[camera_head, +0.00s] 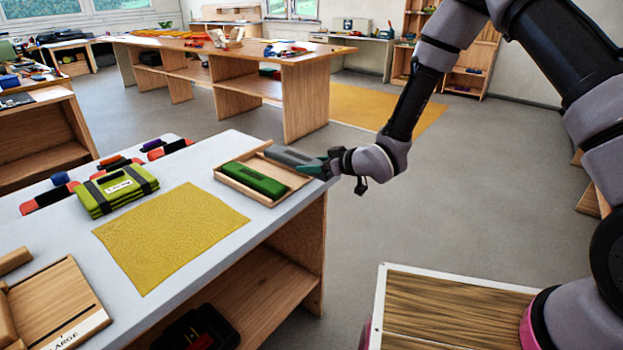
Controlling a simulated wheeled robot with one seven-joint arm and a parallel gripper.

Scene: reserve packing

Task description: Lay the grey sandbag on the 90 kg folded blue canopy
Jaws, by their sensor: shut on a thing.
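The grey sandbag (286,156) is a long grey bundle at the far right corner of the white-topped table. My gripper (318,167) comes in from the right and is shut on its right end. The bag is over the back edge of a shallow wooden tray (235,185); I cannot tell whether it still touches the tray. A green bag (255,180) lies in the tray. A folded yellow-green canopy (117,190) with dark straps and a white label lies on the left of the table; the label is too small to read. I see no folded blue canopy.
A yellow mat (170,232) lies bare between the canopy and the tray. Several red, black and purple items line the table's far left edge, with a small blue roll (60,179). A wooden holder (55,305) marked "LARGE" sits front left.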

